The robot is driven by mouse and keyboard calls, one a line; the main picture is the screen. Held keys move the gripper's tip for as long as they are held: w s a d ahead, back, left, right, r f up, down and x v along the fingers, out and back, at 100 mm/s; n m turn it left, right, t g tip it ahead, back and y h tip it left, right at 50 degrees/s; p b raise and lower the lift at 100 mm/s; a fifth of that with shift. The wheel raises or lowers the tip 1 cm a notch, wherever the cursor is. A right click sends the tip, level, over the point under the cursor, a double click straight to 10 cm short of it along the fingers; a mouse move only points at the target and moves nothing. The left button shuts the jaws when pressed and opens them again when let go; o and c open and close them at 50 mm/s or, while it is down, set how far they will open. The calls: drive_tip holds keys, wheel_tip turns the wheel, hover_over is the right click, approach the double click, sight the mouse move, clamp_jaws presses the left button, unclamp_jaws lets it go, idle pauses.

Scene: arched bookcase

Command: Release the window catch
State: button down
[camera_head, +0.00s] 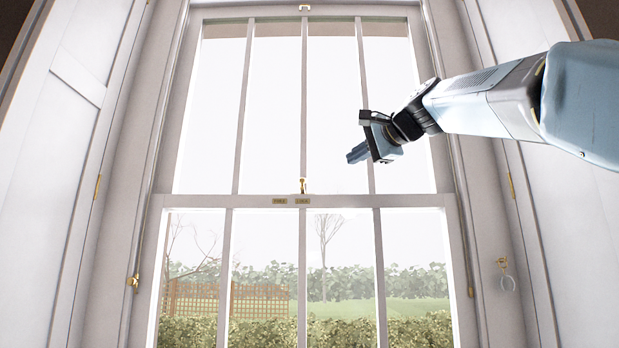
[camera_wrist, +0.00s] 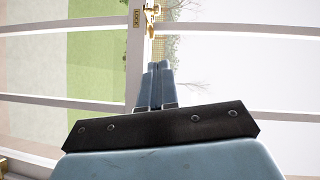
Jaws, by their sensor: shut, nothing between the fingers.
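The window catch (camera_head: 302,186) is a small brass fitting on the middle of the window's meeting rail (camera_head: 240,201). In the wrist view the brass catch (camera_wrist: 150,12) shows at the top, just ahead of the fingertips and apart from them. Two small brass plates (camera_head: 291,201) sit on the rail below the catch; one plate also shows in the wrist view (camera_wrist: 137,18), with lettering. My gripper (camera_head: 353,154) is shut and empty, to the right of the catch and above it in the head view. Its blue fingers (camera_wrist: 157,70) lie together.
Thin vertical glazing bars (camera_head: 304,100) cross the panes. White shutter panels (camera_head: 60,150) stand at both sides. A brass fitting (camera_head: 133,281) is on the left frame. A brass hook with a ring (camera_head: 506,275) hangs at the right. Space between gripper and catch looks clear.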

sight(303, 187)
drive_tip(key=s+a+x, duration=0.1)
drive_tip(key=a+x, duration=0.1)
drive_tip(key=x, duration=1)
drive_tip(key=shift+a+f, duration=0.35)
drive_tip(key=shift+a, duration=0.05)
